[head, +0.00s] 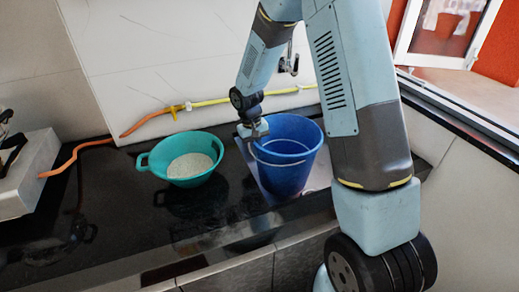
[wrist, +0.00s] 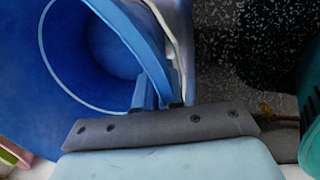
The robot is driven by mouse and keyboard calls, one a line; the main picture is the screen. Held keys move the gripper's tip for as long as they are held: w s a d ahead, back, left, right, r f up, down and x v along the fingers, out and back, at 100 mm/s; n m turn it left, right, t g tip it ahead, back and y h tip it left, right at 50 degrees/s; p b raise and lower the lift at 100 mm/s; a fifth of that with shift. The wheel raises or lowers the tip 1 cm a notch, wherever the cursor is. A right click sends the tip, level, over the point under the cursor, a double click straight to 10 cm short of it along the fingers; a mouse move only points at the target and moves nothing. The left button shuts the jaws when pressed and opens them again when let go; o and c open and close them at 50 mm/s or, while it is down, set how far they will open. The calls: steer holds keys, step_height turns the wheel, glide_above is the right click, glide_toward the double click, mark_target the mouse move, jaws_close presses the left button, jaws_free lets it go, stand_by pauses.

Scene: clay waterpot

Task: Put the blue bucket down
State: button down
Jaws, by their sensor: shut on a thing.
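The blue bucket (head: 290,175) is upright at the right part of the dark counter in the head view. It fills the left of the wrist view (wrist: 70,75), where I look down into its open mouth and see no contents. My gripper (head: 254,131) is at the left side of the bucket's rim. In the wrist view my gripper (wrist: 162,92) is shut on the rim, with the bucket wall between its fingers. I cannot tell whether the bucket's base touches the surface below.
A teal basin (head: 190,182) with white grains stands left of the bucket; its edge shows in the wrist view (wrist: 309,140). A yellow-orange hose (head: 150,121) runs along the wall. The counter's front left is clear.

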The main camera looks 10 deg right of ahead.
steer(key=shift+f, duration=0.6)
steer(key=c, duration=1.3)
jaws_free()
steer(key=shift+o, duration=0.2)
steer(key=s+d+r+t, duration=0.1)
steer(key=s+r, duration=0.1)
steer(key=r, duration=0.9)
steer(key=s+d+r, duration=0.1)
steer(key=s+r, duration=0.1)
steer(key=r, duration=0.8)
steer(key=s+d+r+m+t, duration=0.1)
steer(key=s+d+r, duration=0.3)
steer(key=s, duration=0.7)
steer(key=s+d+r+m+t+y, duration=0.1)
steer(key=s+d+r+t, duration=0.3)
steer(key=s+r, duration=0.4)
steer(key=s+d, duration=0.1)
steer(key=s, duration=0.3)
steer(key=shift+s+r+y, duration=0.2)
steer(key=shift+s+y, duration=0.05)
steer(key=shift+y, duration=0.05)
